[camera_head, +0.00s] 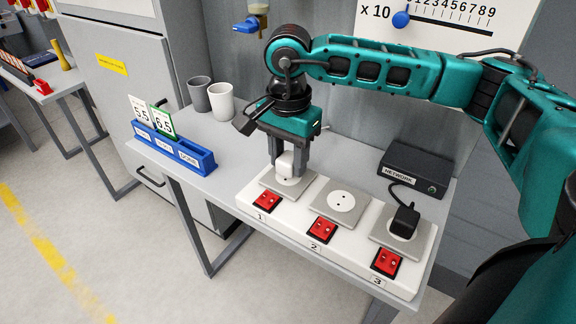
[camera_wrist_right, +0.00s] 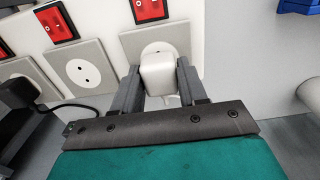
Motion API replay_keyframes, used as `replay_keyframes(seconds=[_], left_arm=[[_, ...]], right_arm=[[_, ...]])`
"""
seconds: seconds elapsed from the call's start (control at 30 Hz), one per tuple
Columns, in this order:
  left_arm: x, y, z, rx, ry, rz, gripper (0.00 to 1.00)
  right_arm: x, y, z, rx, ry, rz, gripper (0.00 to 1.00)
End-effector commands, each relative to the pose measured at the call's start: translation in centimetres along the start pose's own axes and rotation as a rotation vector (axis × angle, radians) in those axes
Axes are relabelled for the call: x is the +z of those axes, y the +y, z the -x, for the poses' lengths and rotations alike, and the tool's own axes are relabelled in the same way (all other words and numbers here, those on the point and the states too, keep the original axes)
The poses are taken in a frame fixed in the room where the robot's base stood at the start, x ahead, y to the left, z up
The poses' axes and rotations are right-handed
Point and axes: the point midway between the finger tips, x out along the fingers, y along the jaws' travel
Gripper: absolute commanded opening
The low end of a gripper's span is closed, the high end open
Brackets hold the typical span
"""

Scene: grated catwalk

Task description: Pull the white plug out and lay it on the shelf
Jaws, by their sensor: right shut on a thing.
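The white plug (camera_head: 290,164) is at socket 1, the leftmost socket (camera_head: 269,182) on the white socket strip in the head view. My right gripper (camera_head: 289,170) comes down from above with its two dark fingers shut on the plug. In the right wrist view the white plug (camera_wrist_right: 158,76) sits between the fingers, in front of the socket plate (camera_wrist_right: 180,38). Whether its pins are still in the socket is hidden. The shelf (camera_head: 225,146) is the grey surface around the strip. My left gripper is not in view.
Socket 2 (camera_head: 341,203) is empty. A black plug (camera_head: 404,220) sits in socket 3, with its cable leading to the network box (camera_head: 414,171). Red switches (camera_head: 327,230) line the strip's front. A blue card holder (camera_head: 172,148) and two cups (camera_head: 220,102) stand left, with bare shelf between.

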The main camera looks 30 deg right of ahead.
Motion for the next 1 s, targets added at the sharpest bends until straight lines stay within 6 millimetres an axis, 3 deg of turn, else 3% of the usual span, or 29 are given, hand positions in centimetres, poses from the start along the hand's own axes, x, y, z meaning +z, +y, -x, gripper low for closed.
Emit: replay_keyframes(seconds=[1.0], left_arm=[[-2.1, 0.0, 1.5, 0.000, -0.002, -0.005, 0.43]], right_arm=[[0.1, 0.0, 4.2, -0.001, -0.001, 0.001, 0.00]])
